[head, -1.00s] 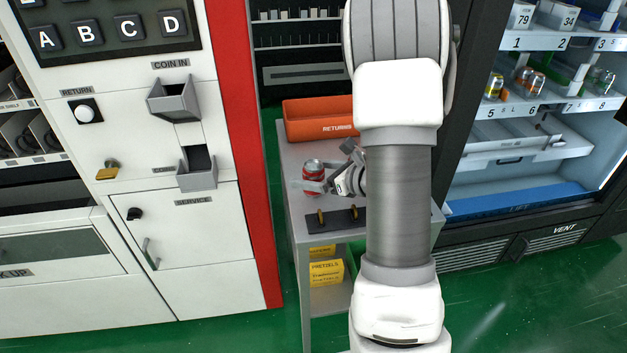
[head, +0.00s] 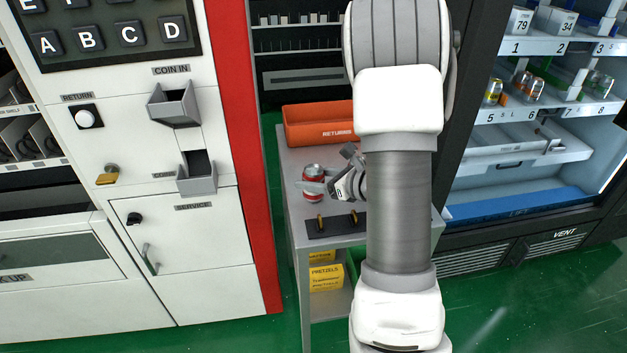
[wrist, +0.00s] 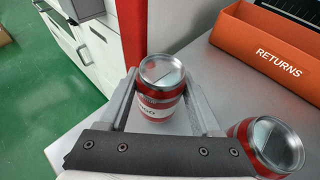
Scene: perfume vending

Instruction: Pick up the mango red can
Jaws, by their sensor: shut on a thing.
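A red and silver can (wrist: 160,100) stands upright on the grey table, its label showing letters that end in "NGO". It also shows in the head view (head: 313,173), left of my arm. My gripper (wrist: 160,82) has one finger on each side of this can and is shut on it. In the head view my gripper (head: 316,187) reaches the can from the right, and a finger covers part of its front. A second red can (wrist: 270,145) stands close by at the lower right of the wrist view. I cannot make it out in the head view.
An orange returns bin (head: 322,135) sits at the table's back. A dark strip with two brass-coloured pieces (head: 335,223) lies at the front of the grey table (head: 295,165). The red-edged white machine (head: 237,150) stands left; the open display cabinet (head: 520,205) is right.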

